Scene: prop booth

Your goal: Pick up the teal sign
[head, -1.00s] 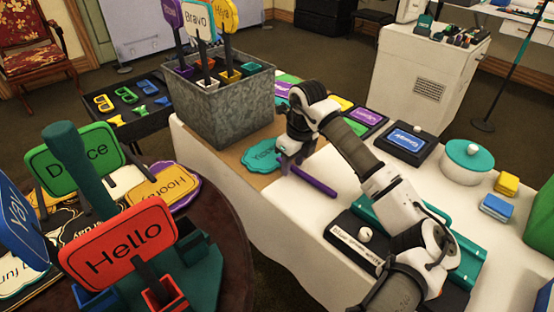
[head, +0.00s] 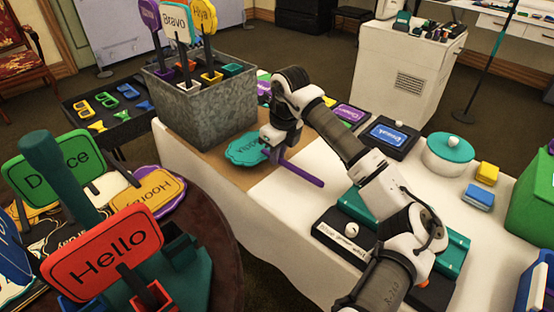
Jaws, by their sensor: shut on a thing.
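The teal sign (head: 246,150) has a scalloped edge and dark lettering that reads upside down from here. It appears flat at the brown mat, in front of the metal planter. A purple stick (head: 305,175), which looks like its handle, runs from it to the lower right. My gripper (head: 279,156) points down at the sign's right edge, where the stick begins, and is shut on the sign. The fingers are small and partly hidden, so the exact grip is unclear. I cannot tell whether the sign touches the table.
The metal planter (head: 206,117) with upright signs stands behind and left. More flat signs, a dark box (head: 390,137) and a white pot with a teal lid (head: 447,157) are on the white-covered table. A round table (head: 226,245) with a red Hello sign (head: 108,245) is front left.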

